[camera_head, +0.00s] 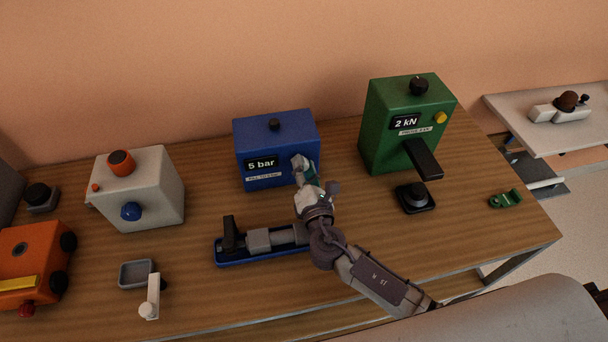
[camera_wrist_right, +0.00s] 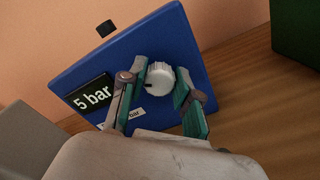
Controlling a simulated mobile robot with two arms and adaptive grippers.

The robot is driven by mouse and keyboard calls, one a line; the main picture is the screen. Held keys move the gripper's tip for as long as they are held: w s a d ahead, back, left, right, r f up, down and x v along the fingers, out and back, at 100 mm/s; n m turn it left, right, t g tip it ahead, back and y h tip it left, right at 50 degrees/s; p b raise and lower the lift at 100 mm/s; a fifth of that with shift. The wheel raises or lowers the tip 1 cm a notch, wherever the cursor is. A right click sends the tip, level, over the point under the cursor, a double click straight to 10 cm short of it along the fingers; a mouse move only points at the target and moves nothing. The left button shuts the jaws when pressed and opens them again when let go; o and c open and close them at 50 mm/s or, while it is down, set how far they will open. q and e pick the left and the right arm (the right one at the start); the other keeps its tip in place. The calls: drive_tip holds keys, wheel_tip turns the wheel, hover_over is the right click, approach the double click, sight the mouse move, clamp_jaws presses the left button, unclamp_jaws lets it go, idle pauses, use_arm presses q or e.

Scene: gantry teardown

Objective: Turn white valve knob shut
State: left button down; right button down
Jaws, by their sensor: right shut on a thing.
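The white valve knob (camera_wrist_right: 160,76) sits on the front face of the blue box (camera_head: 259,138), to the right of its "5 bar" display (camera_wrist_right: 92,95). My right gripper (camera_wrist_right: 163,82) reaches to this face, with one finger on each side of the knob, shut on it. In the head view, my right gripper (camera_head: 302,165) covers the knob. The blue box also shows in the right wrist view (camera_wrist_right: 130,60). My left gripper is not in view.
A blue-based vise (camera_head: 222,252) lies in front of the box, partly behind my right arm. A green "2 kN" machine (camera_head: 385,135) stands to the right, a white box (camera_head: 150,190) to the left. A grey tray (camera_head: 137,287) lies near the front edge.

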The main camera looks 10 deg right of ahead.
drive_tip(key=m+b, duration=0.1)
drive_tip(key=m, duration=0.1)
drive_tip(key=m+b, duration=0.1)
drive_tip(key=b, duration=0.1)
drive_tip(key=shift+f+m, duration=0.3)
drive_tip(key=shift+m, duration=0.1)
drive_tip(key=shift+r+m+b, duration=0.1)
drive_tip(key=shift+m+b, duration=2.35)
drive_tip(key=shift+m, duration=1.65)
drive_tip(key=c, duration=0.8)
unclamp_jaws()
